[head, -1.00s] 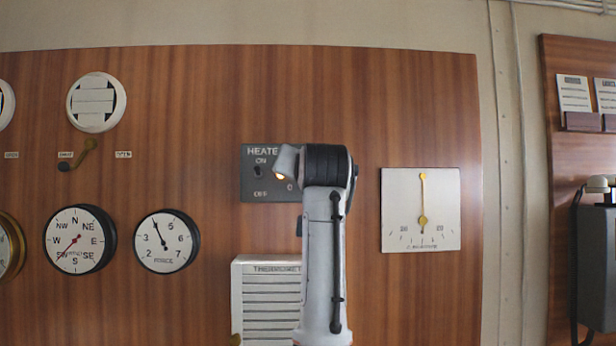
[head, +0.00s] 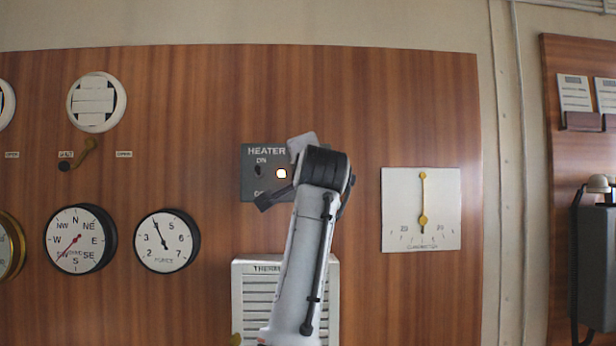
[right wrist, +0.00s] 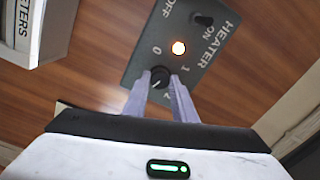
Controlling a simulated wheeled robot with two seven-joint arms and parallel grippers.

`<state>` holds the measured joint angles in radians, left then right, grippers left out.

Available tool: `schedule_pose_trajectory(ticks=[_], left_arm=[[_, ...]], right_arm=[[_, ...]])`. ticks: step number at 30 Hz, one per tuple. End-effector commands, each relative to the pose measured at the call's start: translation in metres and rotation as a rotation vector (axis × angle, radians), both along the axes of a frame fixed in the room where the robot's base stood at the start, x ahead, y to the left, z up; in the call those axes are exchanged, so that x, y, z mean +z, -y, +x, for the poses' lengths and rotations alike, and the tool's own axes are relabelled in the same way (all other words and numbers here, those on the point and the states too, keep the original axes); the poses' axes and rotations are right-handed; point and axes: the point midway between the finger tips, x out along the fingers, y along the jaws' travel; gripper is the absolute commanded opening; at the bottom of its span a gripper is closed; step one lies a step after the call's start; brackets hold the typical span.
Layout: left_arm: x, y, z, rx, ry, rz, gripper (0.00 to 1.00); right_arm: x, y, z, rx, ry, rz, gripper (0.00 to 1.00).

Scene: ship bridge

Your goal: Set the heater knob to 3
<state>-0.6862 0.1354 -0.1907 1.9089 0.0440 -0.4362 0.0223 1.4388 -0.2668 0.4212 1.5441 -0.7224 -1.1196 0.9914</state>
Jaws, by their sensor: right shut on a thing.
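The dark grey heater panel (head: 248,180) is on the wood wall, partly behind my right arm; in the right wrist view the panel (right wrist: 208,75) appears rotated. Its black knob (right wrist: 160,75) sits between the fingertips of my right gripper (right wrist: 160,80), which is shut on it. A pale mark on the knob points down and left in that view; 0, 1 and part of a 2 show around it. A 3 is not visible, so I cannot tell the exact setting. In the head view the knob and fingertips are hidden. My left gripper is not in view.
A lit lamp (head: 281,174) and an ON/OFF switch (right wrist: 203,19) are on the panel beside the knob. A white louvred box (head: 250,300) is below, a white clinometer (head: 440,210) to the right, round gauges (head: 167,241) to the left.

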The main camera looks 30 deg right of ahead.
Motion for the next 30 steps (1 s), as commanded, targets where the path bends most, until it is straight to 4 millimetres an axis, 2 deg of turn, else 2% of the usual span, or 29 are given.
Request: schedule_pose_trajectory(ticks=[9, 23, 24, 27, 30], left_arm=[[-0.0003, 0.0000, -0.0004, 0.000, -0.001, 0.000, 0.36], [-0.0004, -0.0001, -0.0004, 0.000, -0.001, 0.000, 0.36], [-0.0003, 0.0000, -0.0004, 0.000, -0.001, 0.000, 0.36], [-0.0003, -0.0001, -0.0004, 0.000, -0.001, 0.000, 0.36], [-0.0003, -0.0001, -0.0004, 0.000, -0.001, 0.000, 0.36]], right_arm=[[-0.0015, -0.0003, 0.0005, 0.001, 0.044, 0.081, 0.02], [-0.0014, 0.0000, 0.0003, 0.000, 0.052, 0.090, 0.02], [-0.0014, 0.0000, 0.0003, 0.000, 0.052, 0.090, 0.29], [-0.0012, 0.0001, 0.0002, 0.000, 0.052, 0.090, 0.43], [-0.0008, 0.0001, 0.0002, 0.000, 0.052, 0.089, 0.43]])
